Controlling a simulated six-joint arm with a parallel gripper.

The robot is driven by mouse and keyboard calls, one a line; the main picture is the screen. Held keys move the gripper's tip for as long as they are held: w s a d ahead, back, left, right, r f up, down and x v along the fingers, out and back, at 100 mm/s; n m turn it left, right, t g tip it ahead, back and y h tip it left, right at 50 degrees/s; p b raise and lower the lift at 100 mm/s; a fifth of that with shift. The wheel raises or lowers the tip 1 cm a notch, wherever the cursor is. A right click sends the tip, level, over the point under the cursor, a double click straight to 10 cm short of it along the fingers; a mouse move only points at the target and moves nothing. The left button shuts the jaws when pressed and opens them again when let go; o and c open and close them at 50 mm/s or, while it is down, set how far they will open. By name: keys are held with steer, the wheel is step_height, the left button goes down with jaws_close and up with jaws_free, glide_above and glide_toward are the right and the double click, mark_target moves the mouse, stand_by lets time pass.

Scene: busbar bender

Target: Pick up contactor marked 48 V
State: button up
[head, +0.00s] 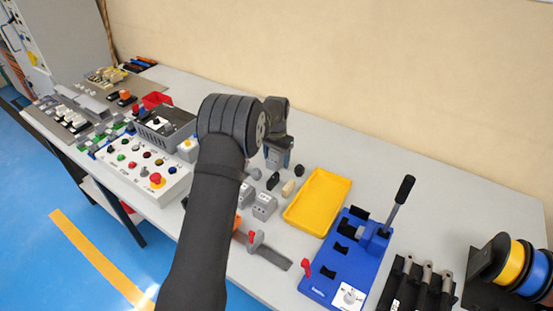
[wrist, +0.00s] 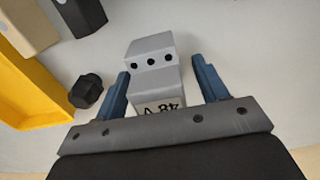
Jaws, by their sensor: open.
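The grey contactor marked 48 V (wrist: 152,52) stands on the table in the wrist view, its label upside down in the picture and partly cut off by my gripper's body. It has a row of dark holes on its stepped front. My gripper (wrist: 162,76) is open, with one blue finger on each side of the contactor and a visible gap at each side. In the head view my gripper (head: 277,158) is low over the table behind the yellow tray; I cannot make out this contactor there.
A black knob (wrist: 88,90) sits close to the left finger, beside the yellow tray (wrist: 30,88). Black (wrist: 82,14) and beige (wrist: 28,24) blocks lie farther off. Other grey contactors (head: 264,206) stand near my arm. A blue bender (head: 345,260) is at right.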

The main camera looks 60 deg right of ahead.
steer(key=shift+f, duration=0.15)
steer(key=c, duration=1.2)
steer(key=shift+c, duration=0.3)
steer(key=shift+r, duration=0.2)
